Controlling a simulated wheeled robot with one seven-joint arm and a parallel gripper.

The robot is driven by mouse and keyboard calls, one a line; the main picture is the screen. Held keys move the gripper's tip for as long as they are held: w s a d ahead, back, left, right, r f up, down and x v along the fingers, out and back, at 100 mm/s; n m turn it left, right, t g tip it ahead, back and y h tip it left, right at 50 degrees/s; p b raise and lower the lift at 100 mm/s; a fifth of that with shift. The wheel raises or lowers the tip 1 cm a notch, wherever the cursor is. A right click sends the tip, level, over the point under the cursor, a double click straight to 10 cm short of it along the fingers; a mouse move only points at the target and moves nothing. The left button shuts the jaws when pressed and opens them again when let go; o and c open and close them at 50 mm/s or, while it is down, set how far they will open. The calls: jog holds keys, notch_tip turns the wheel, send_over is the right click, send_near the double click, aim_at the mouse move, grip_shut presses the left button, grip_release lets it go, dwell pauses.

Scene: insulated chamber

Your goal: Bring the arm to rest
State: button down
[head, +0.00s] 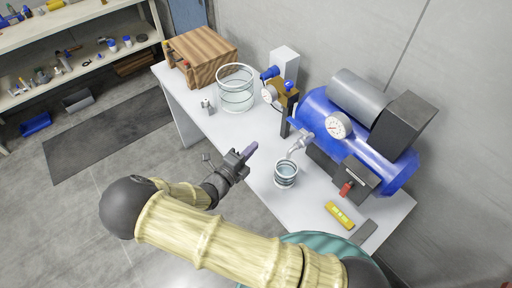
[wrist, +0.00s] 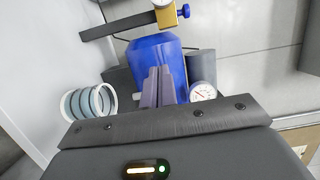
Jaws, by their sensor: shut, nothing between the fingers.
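My gripper (head: 249,152) is at the front edge of the white table, on the end of my bent arm. Its fingers are shut with nothing between them. They also show in the wrist view (wrist: 158,88), together and pointing at the blue tank (wrist: 150,52), which lies beyond them. In the head view the gripper is to the left of a small glass jar (head: 286,174) and apart from it. The jar also shows at the left of the wrist view (wrist: 89,103).
The white table (head: 259,180) holds a blue compressor (head: 372,157) with gauges, a larger glass jar (head: 236,90), a wooden crate (head: 204,55), a small metal piece (head: 206,106) and a yellow block (head: 340,215). Shelves (head: 75,47) stand at the back left.

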jog(key=shift+w, duration=0.15)
jog(key=s+d+r+m+g, duration=0.1)
jog(key=s+d+m+g, duration=0.3)
jog(key=d+m+g, duration=0.55)
jog(key=s+d+r+m+g, duration=0.1)
jog(key=s+d+m+g, duration=0.5)
jog(key=m, duration=0.7)
jog(key=s+d+r+m+t+y, duration=0.1)
jog(key=r+m+y, duration=0.4)
jog(key=m, duration=0.7)
jog(key=s+d+r+m+t+y, duration=0.1)
jog(key=d+r+m+y, duration=0.3)
jog(key=m, duration=0.9)
notch_tip(320, 180, up, 3)
jog(key=shift+s+d+f+t+y, duration=0.15)
jog(key=shift+s+d+t+y, duration=0.1)
jog(key=shift+t+y, duration=0.25)
